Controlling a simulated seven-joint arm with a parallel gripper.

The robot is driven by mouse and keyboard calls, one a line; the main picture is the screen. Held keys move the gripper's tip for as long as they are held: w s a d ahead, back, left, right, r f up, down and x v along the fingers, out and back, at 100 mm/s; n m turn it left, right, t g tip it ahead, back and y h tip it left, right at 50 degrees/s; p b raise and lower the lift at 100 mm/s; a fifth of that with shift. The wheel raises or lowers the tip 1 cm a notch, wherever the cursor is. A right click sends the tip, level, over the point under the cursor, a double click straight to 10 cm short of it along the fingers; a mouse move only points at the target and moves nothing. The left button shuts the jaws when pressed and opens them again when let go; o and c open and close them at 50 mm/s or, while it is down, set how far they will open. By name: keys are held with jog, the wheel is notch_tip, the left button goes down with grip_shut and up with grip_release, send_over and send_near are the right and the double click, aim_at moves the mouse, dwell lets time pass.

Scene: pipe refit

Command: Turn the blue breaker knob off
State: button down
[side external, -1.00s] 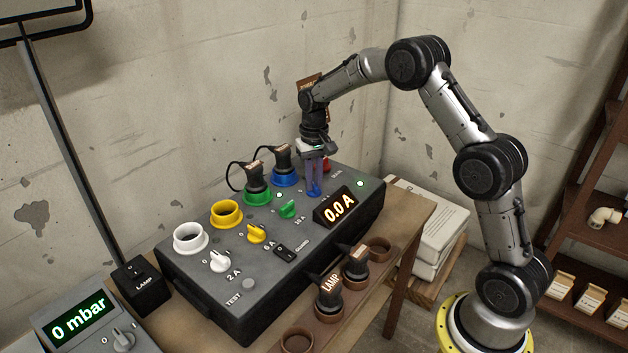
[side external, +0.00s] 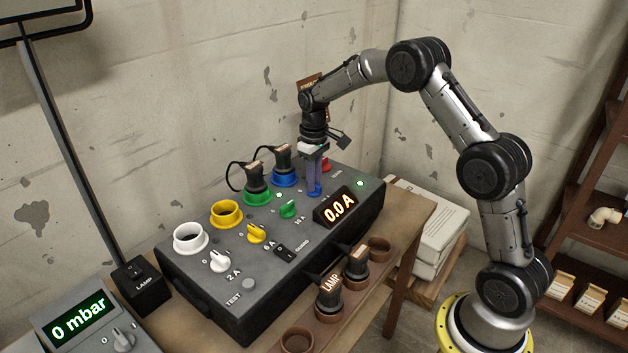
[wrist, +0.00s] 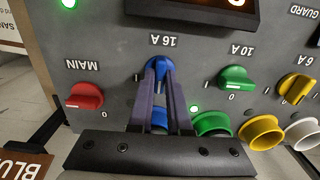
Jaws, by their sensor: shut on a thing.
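The blue breaker knob (wrist: 160,68) sits on the grey panel (side external: 215,285) under the 16 A label. My gripper (wrist: 160,75) is shut on it, with one finger on each side. The knob (side external: 314,194) also shows at the fingertips in the side view, where my gripper (side external: 315,183) points down at the panel. An "I" mark shows beside the knob in the wrist view. The fingers hide much of the knob, and I cannot tell exactly which mark its pointer faces.
The green knob (wrist: 236,79) and red MAIN knob (wrist: 85,95) flank the blue one. Plugs stand in the blue socket (side external: 285,180) and green socket (side external: 257,197) behind. The display (side external: 336,206) reads 0.0 A. A green lamp (side external: 360,183) is lit nearby.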

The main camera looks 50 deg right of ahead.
jog(key=shift+r, duration=0.15)
jog(key=c, duration=0.9)
grip_release()
jog(key=shift+o, duration=0.2)
notch_tip(320, 180, up, 14)
